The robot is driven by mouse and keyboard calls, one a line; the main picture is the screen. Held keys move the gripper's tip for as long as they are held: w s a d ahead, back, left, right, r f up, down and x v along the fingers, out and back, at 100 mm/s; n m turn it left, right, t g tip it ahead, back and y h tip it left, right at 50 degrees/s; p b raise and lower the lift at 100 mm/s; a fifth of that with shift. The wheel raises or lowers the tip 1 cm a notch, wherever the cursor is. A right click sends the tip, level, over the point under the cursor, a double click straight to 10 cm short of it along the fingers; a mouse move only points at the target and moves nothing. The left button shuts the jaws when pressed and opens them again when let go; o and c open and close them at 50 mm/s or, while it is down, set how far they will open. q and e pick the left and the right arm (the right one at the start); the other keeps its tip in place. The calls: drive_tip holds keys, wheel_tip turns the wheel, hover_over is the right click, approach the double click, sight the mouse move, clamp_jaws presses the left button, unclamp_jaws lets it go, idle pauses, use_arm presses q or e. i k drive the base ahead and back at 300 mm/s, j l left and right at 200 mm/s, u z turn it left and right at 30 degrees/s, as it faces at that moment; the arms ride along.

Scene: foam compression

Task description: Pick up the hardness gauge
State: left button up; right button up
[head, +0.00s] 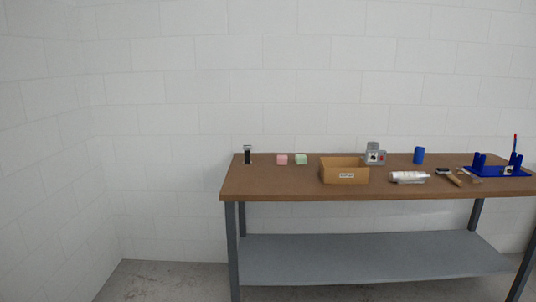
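The hardness gauge cannot be told for certain at this size. A small black upright device with a pale top (248,154) stands at the table's left back corner. A grey box-shaped device (375,147) with a round dark part and a red spot on its front stands at the back, partly hidden low down by the cardboard box. A pink foam block (282,159) and a green foam block (301,159) sit side by side near the back. Neither of my grippers is in view.
The brown table (272,185) has a grey lower shelf (365,258), which is empty. An open cardboard box (344,175), a white roll-like item (408,177), a blue cylinder (419,156), a brush-like tool (451,177) and a blue rack (497,170) stand or lie on it. The table's left front is clear.

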sight(247, 149)
drive_tip(key=i+j+z, duration=0.1)
drive_tip(key=i+z, duration=0.15)
drive_tip(key=i, duration=0.25)
drive_tip(key=i+j+z, duration=0.25)
drive_tip(key=i, duration=0.25)
drive_tip(key=i+j+z, duration=0.25)
drive_tip(key=i, duration=0.25)
